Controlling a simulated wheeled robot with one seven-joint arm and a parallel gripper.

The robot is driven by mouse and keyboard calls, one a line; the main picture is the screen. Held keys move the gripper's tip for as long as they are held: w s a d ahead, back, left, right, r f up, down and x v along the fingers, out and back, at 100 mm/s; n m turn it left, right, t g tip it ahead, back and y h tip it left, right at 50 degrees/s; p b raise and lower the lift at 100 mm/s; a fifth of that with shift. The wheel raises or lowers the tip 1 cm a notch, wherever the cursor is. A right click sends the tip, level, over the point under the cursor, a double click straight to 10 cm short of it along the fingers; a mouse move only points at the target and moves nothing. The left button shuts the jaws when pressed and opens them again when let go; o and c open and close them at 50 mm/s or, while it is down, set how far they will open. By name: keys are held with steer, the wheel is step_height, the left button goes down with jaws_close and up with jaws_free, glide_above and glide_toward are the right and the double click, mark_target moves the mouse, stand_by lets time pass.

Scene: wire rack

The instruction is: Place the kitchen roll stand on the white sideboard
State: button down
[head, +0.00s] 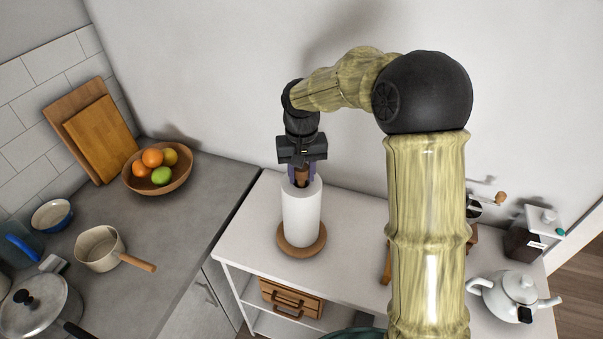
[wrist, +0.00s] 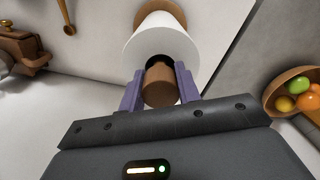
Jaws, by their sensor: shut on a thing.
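The kitchen roll stand (head: 301,217) is upright, with a white paper roll on a round wooden base. It is at the left part of the white sideboard (head: 345,267), and its base appears to rest on the top, though I cannot be certain of contact. My gripper (head: 302,177) comes from above and is shut on the stand's brown wooden knob. In the wrist view the purple fingers (wrist: 160,88) press on both sides of the knob (wrist: 159,84), with the white roll (wrist: 160,42) beyond it. Part of the sideboard is hidden behind my arm.
A grey counter (head: 185,230) adjoins on the left, holding a fruit bowl (head: 133,182), a saucepan (head: 97,247) and a lidded pot (head: 62,314). A white teapot (head: 516,292) and a coffee grinder stand on the sideboard's right. Bare sideboard lies just right of the stand.

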steer(key=shift+f, duration=0.45)
steer(key=c, duration=1)
jaws_free()
steer(key=shift+f, duration=0.15)
step_height(320, 180, up, 12)
steer(key=shift+r+b, duration=0.15)
steer(key=shift+b, duration=0.7)
steer(key=s+d+f+t, duration=0.1)
steer(key=s+d+f, duration=0.6)
steer(key=s, duration=0.2)
steer(key=s+d+f+m+t, duration=0.1)
steer(key=s+d+f, duration=0.6)
steer(key=s+d, duration=0.1)
steer(key=shift+s+d+f+m+t, duration=0.2)
steer(key=shift+s+m+t, duration=0.1)
steer(key=shift+s, duration=0.5)
